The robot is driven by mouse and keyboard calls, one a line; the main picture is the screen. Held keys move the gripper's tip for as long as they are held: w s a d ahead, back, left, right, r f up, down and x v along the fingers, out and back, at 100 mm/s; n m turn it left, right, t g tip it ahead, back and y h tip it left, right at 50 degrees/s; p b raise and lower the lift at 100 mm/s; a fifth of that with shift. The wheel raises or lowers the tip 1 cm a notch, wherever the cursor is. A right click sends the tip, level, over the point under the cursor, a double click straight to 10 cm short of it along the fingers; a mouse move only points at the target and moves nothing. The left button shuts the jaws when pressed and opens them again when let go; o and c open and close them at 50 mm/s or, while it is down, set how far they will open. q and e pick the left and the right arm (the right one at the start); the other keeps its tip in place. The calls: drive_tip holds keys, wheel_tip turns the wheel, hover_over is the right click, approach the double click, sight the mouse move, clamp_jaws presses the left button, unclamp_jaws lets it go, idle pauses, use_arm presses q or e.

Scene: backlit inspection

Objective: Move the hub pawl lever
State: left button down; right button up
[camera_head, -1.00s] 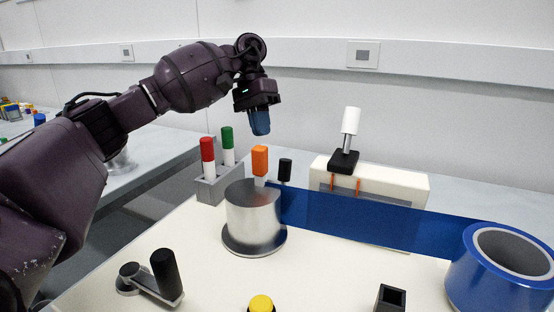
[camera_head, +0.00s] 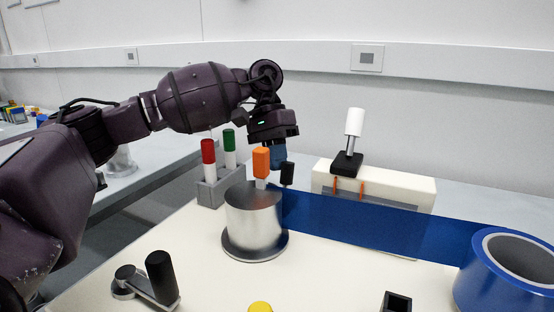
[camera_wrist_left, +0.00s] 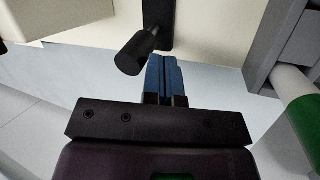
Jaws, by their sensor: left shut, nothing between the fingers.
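A metal hub (camera_head: 254,228) stands on the pale table, with blue film stretched to its right. An orange handle (camera_head: 261,161) on a pale stem rises at its top, and a black knob (camera_head: 287,174) stands just behind it to the right. I cannot tell which is the pawl lever. My left gripper (camera_head: 279,156) is shut and empty, its blue fingers pointing down just above the black knob, partly behind the orange handle. In the left wrist view the shut fingers (camera_wrist_left: 166,75) are close beside a black cylindrical knob (camera_wrist_left: 137,52); contact is unclear. My right gripper is not in view.
A grey holder (camera_head: 211,190) with red and green markers stands left of the hub. Blue film (camera_head: 385,227) runs right to a blue roll (camera_head: 507,270). A black-handled crank (camera_head: 160,275) and yellow button (camera_head: 260,307) are in front. A white-handled lever (camera_head: 354,130) stands behind.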

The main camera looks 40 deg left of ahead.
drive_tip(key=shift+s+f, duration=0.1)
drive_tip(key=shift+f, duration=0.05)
use_arm(q)
drive_tip(key=shift+s+r+t, duration=0.1)
drive_tip(key=shift+s+t, duration=0.1)
drive_tip(key=shift+t, duration=0.1)
idle(0.6)
drive_tip(key=shift+s+d+r+t+y+p, duration=0.15)
drive_tip(key=shift+s+t+y+p, duration=0.15)
drive_tip(key=shift+s+t+p, duration=0.4)
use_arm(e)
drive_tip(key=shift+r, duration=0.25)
use_arm(q)
drive_tip(key=shift+s+r+m+t, duration=0.1)
drive_tip(key=shift+s+m+t, duration=0.05)
drive_tip(key=shift+m+t, duration=0.2)
drive_tip(key=shift+s+d+t+p, duration=0.25)
drive_tip(key=shift+s+t+p, duration=0.35)
drive_tip(key=shift+t, duration=0.25)
drive_tip(key=shift+s, duration=0.15)
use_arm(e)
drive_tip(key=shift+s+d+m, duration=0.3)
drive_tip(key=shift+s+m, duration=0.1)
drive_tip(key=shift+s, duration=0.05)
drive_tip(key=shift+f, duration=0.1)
use_arm(q)
drive_tip(key=shift+s+d, duration=0.15)
drive_tip(key=shift+s, duration=0.2)
drive_tip(key=shift+f, duration=0.2)
